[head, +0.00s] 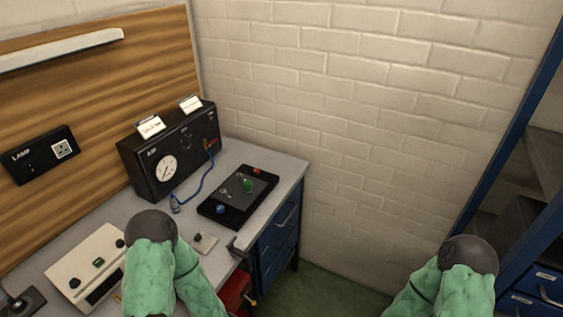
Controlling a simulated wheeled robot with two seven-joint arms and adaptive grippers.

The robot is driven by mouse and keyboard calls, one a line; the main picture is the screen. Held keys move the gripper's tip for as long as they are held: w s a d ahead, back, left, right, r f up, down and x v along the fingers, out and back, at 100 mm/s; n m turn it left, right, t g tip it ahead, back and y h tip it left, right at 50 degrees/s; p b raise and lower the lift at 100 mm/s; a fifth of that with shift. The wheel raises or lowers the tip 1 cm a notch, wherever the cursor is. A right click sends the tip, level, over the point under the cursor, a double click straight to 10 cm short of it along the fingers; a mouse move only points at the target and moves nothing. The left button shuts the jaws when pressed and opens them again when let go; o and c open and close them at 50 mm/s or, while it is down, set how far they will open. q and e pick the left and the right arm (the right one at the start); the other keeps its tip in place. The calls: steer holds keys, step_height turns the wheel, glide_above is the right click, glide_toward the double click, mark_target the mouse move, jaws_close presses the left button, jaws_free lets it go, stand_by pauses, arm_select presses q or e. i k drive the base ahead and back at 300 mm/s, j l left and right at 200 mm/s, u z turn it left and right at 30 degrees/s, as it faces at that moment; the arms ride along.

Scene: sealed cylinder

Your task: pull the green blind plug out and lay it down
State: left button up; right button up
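The small green plug (248,186) stands on a flat black block (236,213) on the grey bench. It seems to sit in the block, but how deep is too small to tell. A blue piece (220,208) is at the block's near corner and a red piece (256,170) at its far edge. My two arms show as green sleeves with dark round joints, the left over the bench's near part and the right at the lower right.
A black gauge box (160,164) stands behind the block, with a blue hose (196,190) running down from it to the bench. A cream panel (84,268) lies at the left. A small light plate (203,243) lies nearer. Bare bench (280,167) shows right of the block.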

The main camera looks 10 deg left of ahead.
mark_target(247, 184)
steer(key=i+l+z, duration=0.1)
steer(key=i, duration=0.45)
steer(key=i+l+z, duration=0.1)
steer(key=i+l, duration=0.15)
steer(key=i, duration=0.3)
